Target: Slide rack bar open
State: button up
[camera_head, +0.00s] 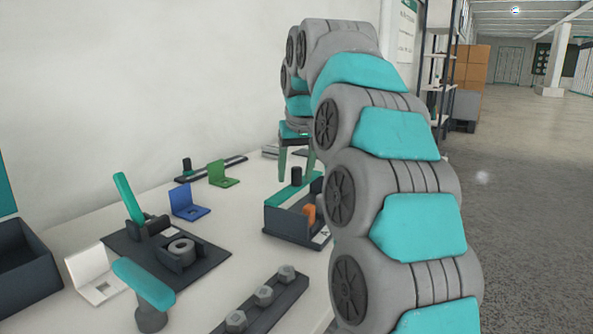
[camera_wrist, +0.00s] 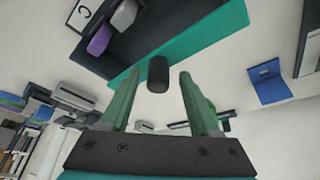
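A dark rack (camera_head: 290,228) with a teal bar (camera_head: 290,194) along its edge stands on the white table, left of my arm. A black upright knob (camera_head: 296,175) stands on the bar. My gripper (camera_head: 297,178) points down over it, with its green fingers apart. In the wrist view, the knob (camera_wrist: 158,74) shows between and just ahead of the open fingertips (camera_wrist: 161,76), with gaps on both sides. The teal bar (camera_wrist: 205,35) runs diagonally beside the dark rack there. My arm hides the rack's right part in the head view.
An orange block (camera_head: 309,214) sits in the rack. Blue (camera_head: 188,203) and green (camera_head: 221,174) brackets, a dark plate with a ring (camera_head: 181,250), a teal-handled tool (camera_head: 143,285) and a bolt strip (camera_head: 264,296) lie to the left. A wall stands behind.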

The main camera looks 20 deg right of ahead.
aim_at(297, 167)
jog(key=v, duration=0.6)
jog(key=shift+d, duration=0.15)
jog(key=shift+p+v, duration=0.65)
jog(key=shift+v, duration=0.25)
jog(key=shift+s, duration=0.1)
